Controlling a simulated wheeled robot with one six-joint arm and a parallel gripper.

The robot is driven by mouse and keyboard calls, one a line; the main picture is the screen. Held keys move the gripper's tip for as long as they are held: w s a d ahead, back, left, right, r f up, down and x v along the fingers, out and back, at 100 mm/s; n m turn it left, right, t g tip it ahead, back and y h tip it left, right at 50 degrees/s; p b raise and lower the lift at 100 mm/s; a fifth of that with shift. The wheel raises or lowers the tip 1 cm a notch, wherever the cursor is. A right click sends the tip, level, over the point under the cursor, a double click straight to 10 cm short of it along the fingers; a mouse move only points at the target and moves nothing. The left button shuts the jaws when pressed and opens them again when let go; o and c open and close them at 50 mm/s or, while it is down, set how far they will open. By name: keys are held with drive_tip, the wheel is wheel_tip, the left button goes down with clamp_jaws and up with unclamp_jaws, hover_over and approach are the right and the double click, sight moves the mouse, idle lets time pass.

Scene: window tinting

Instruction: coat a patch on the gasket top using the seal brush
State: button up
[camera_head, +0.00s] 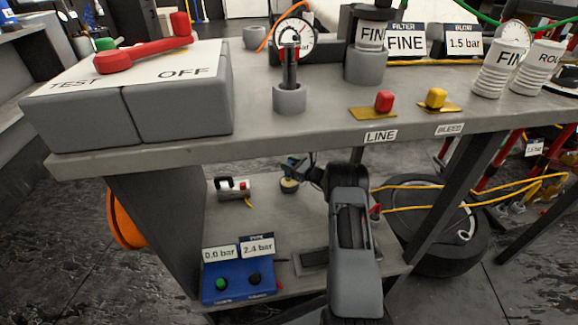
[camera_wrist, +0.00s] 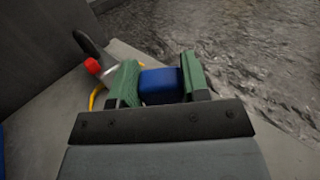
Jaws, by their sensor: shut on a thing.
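My gripper (camera_head: 298,168) is over the lower shelf, under the workbench. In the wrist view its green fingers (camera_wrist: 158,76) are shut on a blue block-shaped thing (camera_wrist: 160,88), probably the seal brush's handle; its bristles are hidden. A small round pale-yellow piece (camera_head: 289,185) shows just below the gripper in the head view. I cannot tell whether it is part of the brush or a separate thing, nor whether it touches the shelf. I cannot make out the gasket for certain in either view.
A small device with a red part (camera_head: 233,187) lies on the shelf (camera_head: 265,220) left of my gripper; it also shows in the wrist view (camera_wrist: 92,66). A blue gauge box (camera_head: 238,285) stands at the shelf's front left. The bench top (camera_head: 330,110) overhangs. A tyre (camera_head: 445,235) stands right.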

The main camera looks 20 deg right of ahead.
drive_tip(key=shift+r+p, duration=1.4)
drive_tip(key=shift+r, duration=1.35)
